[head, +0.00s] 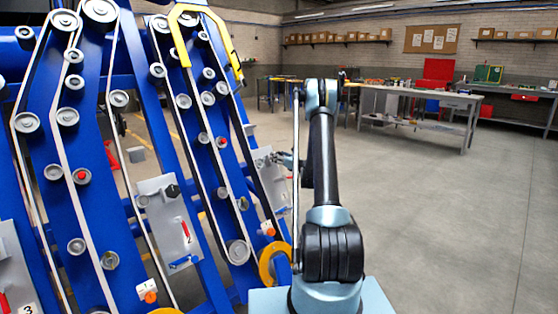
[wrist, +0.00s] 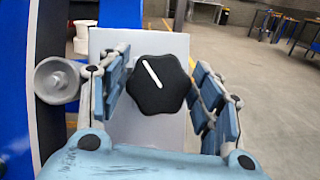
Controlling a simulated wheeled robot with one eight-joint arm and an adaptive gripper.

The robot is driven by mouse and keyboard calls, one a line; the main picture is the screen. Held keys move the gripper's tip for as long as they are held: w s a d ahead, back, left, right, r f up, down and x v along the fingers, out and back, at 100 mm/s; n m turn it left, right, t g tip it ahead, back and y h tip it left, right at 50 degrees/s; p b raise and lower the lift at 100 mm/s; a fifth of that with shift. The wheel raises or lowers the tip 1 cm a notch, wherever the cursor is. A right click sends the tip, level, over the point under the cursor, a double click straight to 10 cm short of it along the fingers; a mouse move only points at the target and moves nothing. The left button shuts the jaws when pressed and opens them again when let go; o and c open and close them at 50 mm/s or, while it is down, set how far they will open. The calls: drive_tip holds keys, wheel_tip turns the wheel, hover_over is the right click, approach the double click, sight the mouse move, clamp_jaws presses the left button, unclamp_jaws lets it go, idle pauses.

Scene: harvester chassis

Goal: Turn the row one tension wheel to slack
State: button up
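The row one tension wheel (wrist: 172,97) is a black lobed knob with a white line on its face, seen in the wrist view on a pale grey plate (wrist: 110,42). The line slants, its upper end towards the upper left. My gripper (wrist: 160,82) is open, with one blue-padded finger on each side of the wheel. Gaps show between the pads and the wheel. In the head view my gripper (head: 277,158) is at the right-hand grey plate (head: 272,184); the wheel itself is hard to make out there.
A grey roller (wrist: 56,80) sits close left of my left finger. In the head view, the row two plate (head: 166,222) with its black knob (head: 172,191) and red lever stands left. Blue chassis beams and belts fill the left. Open floor (head: 440,220) lies right.

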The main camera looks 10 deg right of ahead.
drive_tip(key=c, duration=0.5)
drive_tip(key=shift+n, duration=0.4)
drive_tip(key=n+g+y, duration=0.1)
drive_tip(key=n, duration=0.2)
drive_tip(key=n+g+y, duration=0.2)
drive_tip(key=n, duration=0.2)
drive_tip(key=shift+y, duration=0.3)
drive_tip(key=n+g, duration=0.2)
drive_tip(key=n, duration=0.2)
drive_tip(key=n+g+y, duration=0.1)
drive_tip(key=n+g, duration=0.1)
drive_tip(key=n, duration=0.2)
drive_tip(key=n+g, duration=0.2)
drive_tip(key=n, duration=0.2)
drive_tip(key=shift+s, duration=0.1)
drive_tip(key=n+g, duration=0.1)
drive_tip(key=n, duration=0.1)
drive_tip(key=n+g+h, duration=0.1)
drive_tip(key=n, duration=0.1)
drive_tip(key=shift+a+h, duration=0.1)
drive_tip(key=shift+h, duration=0.2)
drive_tip(key=n+g+h, duration=0.1)
drive_tip(key=n+h, duration=0.1)
drive_tip(key=n, duration=0.3)
drive_tip(key=shift+s+f, duration=0.1)
drive_tip(key=shift+f, duration=0.05)
drive_tip(key=shift+h, duration=0.3)
